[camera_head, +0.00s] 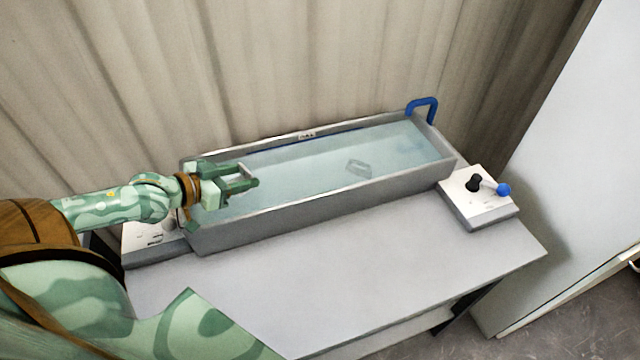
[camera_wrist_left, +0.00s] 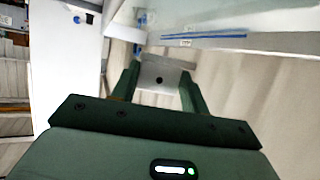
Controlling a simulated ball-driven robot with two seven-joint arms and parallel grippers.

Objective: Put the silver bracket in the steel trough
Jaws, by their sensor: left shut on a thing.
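The silver bracket (camera_head: 244,170) is between the fingers of my left gripper (camera_head: 246,176), which is shut on it. In the left wrist view the bracket (camera_wrist_left: 160,76) shows as a pale plate with a dark hole, held between the two green fingers (camera_wrist_left: 160,92). The steel trough (camera_head: 325,203) is long and grey, filled with pale blue liquid. The gripper and bracket are over the trough's left end; their exact height above the liquid is hard to tell. My right gripper is not in view.
A grey angular piece (camera_head: 358,168) shows in the trough's liquid, right of middle. A blue handle (camera_head: 424,106) rises at the far right corner. A control box (camera_head: 478,198) with a black knob and blue-ended lever stands right of the trough. The table front (camera_head: 370,255) is clear.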

